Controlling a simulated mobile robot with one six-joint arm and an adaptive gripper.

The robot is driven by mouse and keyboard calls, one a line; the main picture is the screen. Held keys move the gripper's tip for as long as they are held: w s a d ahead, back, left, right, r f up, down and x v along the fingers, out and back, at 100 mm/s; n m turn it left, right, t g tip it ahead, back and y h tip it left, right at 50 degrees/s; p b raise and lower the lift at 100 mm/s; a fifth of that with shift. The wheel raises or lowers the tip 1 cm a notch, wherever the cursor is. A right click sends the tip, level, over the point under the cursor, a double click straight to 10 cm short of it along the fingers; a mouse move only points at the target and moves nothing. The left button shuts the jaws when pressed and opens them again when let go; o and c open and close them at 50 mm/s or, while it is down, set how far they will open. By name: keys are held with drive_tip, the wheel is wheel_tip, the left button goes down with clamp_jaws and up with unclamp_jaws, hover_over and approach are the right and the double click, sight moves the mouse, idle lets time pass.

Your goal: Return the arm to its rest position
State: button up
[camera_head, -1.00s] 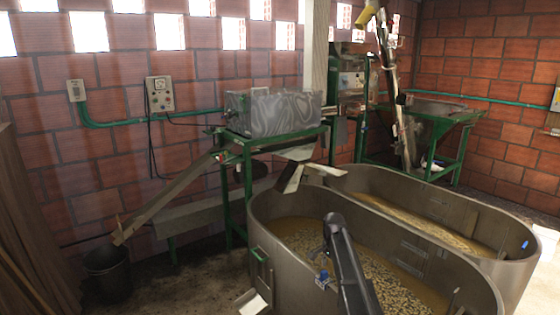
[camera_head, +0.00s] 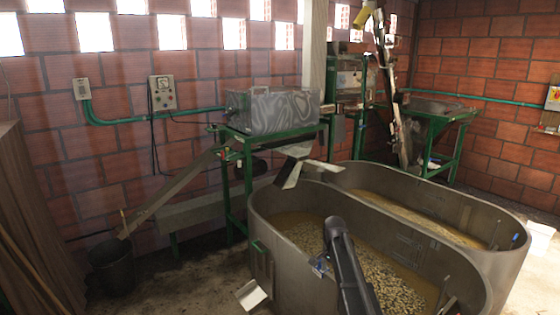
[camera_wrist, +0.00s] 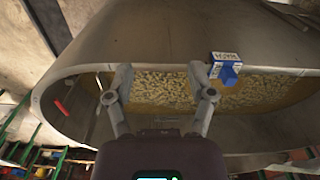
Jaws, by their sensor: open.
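My arm (camera_head: 345,262) is a dark link in front of the near metal tank in the head view, with its upper end over the coffee beans. My gripper (camera_wrist: 161,82) shows in the wrist view with its two grey fingers spread apart. Nothing is held between the fingers. They point toward the tank and the mass of pale beans behind them. I cannot make out the fingers in the head view.
The near tank (camera_head: 262,228) and a second tank (camera_head: 505,222) hold beans in brownish water. A blue and white box (camera_wrist: 226,68) appears near the tank's edge, right of my fingers. A green-framed machine (camera_head: 272,112) stands behind. A dark bucket (camera_head: 112,268) stands at left.

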drive_tip(key=s+r+n+p, duration=0.1)
drive_tip(key=s+n, duration=0.9)
drive_tip(key=s, duration=1.7)
drive_tip(key=shift+a+r, duration=0.3)
drive_tip(key=shift+a, duration=0.1)
